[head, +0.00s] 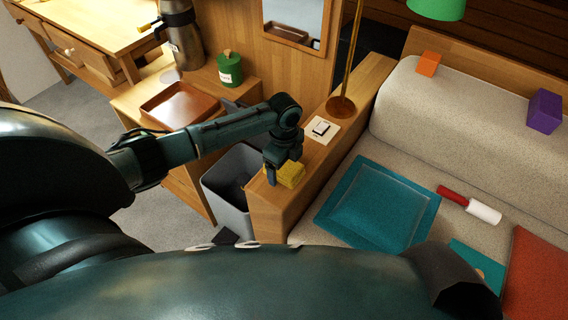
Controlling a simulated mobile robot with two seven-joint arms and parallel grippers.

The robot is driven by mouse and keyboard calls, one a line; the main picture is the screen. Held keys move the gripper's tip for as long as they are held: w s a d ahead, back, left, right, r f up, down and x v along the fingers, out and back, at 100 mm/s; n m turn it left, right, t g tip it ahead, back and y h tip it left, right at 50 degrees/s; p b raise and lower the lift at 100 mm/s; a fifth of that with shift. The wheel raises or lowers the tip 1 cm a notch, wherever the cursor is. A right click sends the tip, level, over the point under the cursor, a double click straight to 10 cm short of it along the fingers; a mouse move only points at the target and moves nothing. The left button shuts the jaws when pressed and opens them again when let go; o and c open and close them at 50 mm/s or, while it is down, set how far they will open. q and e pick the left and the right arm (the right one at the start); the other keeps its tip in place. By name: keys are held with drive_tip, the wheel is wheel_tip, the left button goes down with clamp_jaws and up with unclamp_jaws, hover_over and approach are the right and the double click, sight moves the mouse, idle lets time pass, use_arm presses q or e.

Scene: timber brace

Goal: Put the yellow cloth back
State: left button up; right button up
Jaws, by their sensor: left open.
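The yellow cloth (291,175) is a small folded block on the wooden ledge (283,210) between the grey bin and the sofa. My left gripper (275,175) points down right at the cloth, with one finger showing at its left side. It is open. The other finger is hidden, and I cannot tell whether the gripper touches the cloth. My right gripper does not show.
A grey bin (232,205) stands left of the ledge. A brown tray (178,106) and a green canister (230,69) are on the wooden counter. A lamp base (341,107) and a white switch plate (321,130) sit farther back. A teal cushion (380,203) lies on the sofa.

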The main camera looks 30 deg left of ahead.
use_arm(q)
wheel_tip(320, 180, up, 12)
drive_tip(key=p, duration=0.1)
drive_tip(key=s+d+f+n+t+h, duration=0.25)
drive_tip(key=s+d+f, duration=0.2)
drive_tip(key=d, duration=0.25)
drive_tip(key=s+d+f+n+t+h, duration=0.2)
drive_tip(key=s+d+f+n, duration=0.15)
drive_tip(key=d+f, duration=0.2)
drive_tip(key=s+a+r+n+t, duration=0.1)
drive_tip(key=s+r+n+t, duration=0.2)
drive_tip(key=s+n+t, duration=0.4)
drive_tip(key=s+n, duration=0.2)
drive_tip(key=n, duration=0.1)
drive_tip(key=shift+s+a+r+n, duration=0.3)
drive_tip(key=shift+s+a+r, duration=0.05)
